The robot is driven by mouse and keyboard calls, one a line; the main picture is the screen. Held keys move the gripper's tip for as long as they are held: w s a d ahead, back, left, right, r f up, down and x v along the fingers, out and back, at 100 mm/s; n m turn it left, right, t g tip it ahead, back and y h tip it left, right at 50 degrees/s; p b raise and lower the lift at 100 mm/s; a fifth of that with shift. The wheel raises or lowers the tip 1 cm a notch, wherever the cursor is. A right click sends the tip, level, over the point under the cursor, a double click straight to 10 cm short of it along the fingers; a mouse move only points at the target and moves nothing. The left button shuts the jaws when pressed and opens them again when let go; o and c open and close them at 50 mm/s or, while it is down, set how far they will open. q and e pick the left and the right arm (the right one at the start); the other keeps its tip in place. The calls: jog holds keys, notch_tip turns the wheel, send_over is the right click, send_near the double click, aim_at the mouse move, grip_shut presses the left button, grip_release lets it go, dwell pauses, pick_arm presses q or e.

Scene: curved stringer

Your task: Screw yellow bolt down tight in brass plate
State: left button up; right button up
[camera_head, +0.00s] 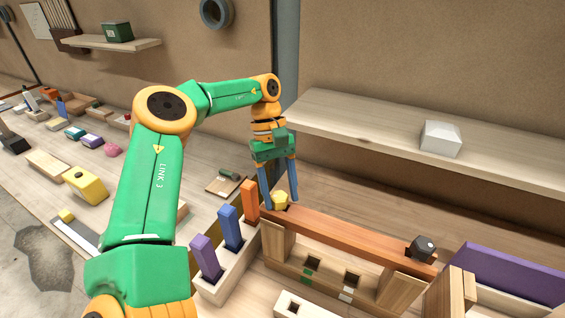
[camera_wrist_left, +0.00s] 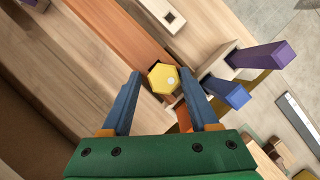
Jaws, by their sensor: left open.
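The yellow bolt (camera_head: 281,197) has a hexagonal head and stands at the left end of a reddish-brown wooden beam (camera_head: 350,233). In the left wrist view the bolt head (camera_wrist_left: 162,78) lies between the fingertips, with gaps on both sides. My left gripper (camera_head: 281,203) is open and points down, its blue fingers on either side of the bolt. I cannot make out a brass plate under the bolt; the head hides what lies beneath it. My right gripper is not in view.
Orange (camera_head: 251,199), blue (camera_head: 230,228) and purple (camera_head: 206,257) pegs stand in a pale wooden rack just left of the bolt. A dark knob (camera_head: 422,248) sits at the beam's right end. A shelf with a white block (camera_head: 440,138) is behind.

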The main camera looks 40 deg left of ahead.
pick_arm(q)
jog(key=shift+s+a+f, duration=0.1)
jog(key=shift+s+f, duration=0.05)
jog(key=shift+f, duration=0.15)
jog(key=v, duration=0.8)
jog(key=shift+d, duration=0.2)
jog(key=shift+a, duration=0.1)
